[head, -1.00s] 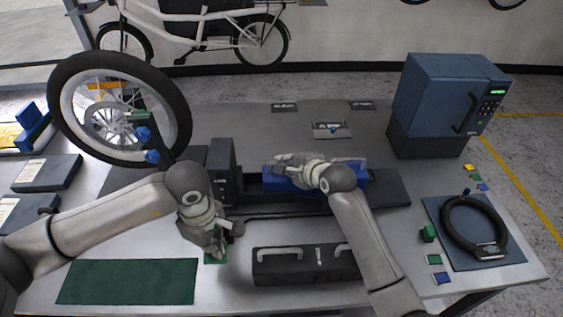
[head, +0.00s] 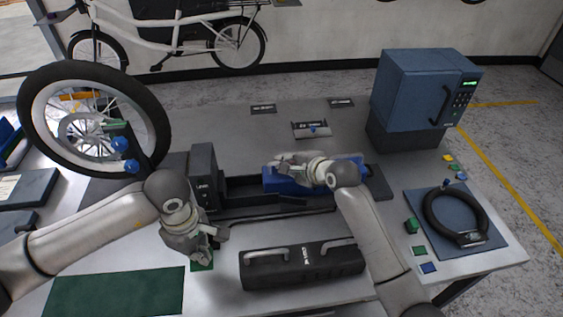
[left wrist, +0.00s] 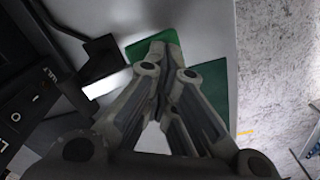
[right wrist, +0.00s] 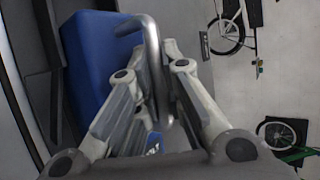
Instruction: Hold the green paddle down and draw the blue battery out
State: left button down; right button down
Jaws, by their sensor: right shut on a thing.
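The blue battery (head: 283,184) lies on a long black rail (head: 285,205), with a gap between it and the upright black lock box (head: 203,172). My right gripper (head: 276,161) is shut on the battery's grey metal handle; in the right wrist view the bar (right wrist: 151,45) runs between the fingers beside the blue case (right wrist: 88,60). The green paddle (head: 202,265) sticks out in front of the lock box. My left gripper (head: 207,256) is over it, fingertips together against it in the left wrist view (left wrist: 143,48). The gripper hides part of the paddle.
A green mat (head: 115,292) lies front left, a bike wheel (head: 95,115) stands back left. A blue oven-like box (head: 425,95) and a lock on a pad (head: 458,250) are right.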

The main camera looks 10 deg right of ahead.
jog(key=shift+w+d+r, duration=0.1)
jog(key=shift+d+r, duration=0.05)
jog(key=shift+d, duration=1.45)
jog(key=shift+d+r, duration=0.1)
jog(key=shift+d, duration=1.45)
pick_arm(q)
notch_tip(320, 180, up, 7)
jog(key=shift+r, duration=0.1)
notch_tip(320, 180, up, 8)
jog(key=shift+w, duration=0.1)
pick_arm(e)
jog(key=c, duration=1.5)
grip_release()
jog(key=shift+f, duration=0.1)
jog(key=shift+s, duration=0.2)
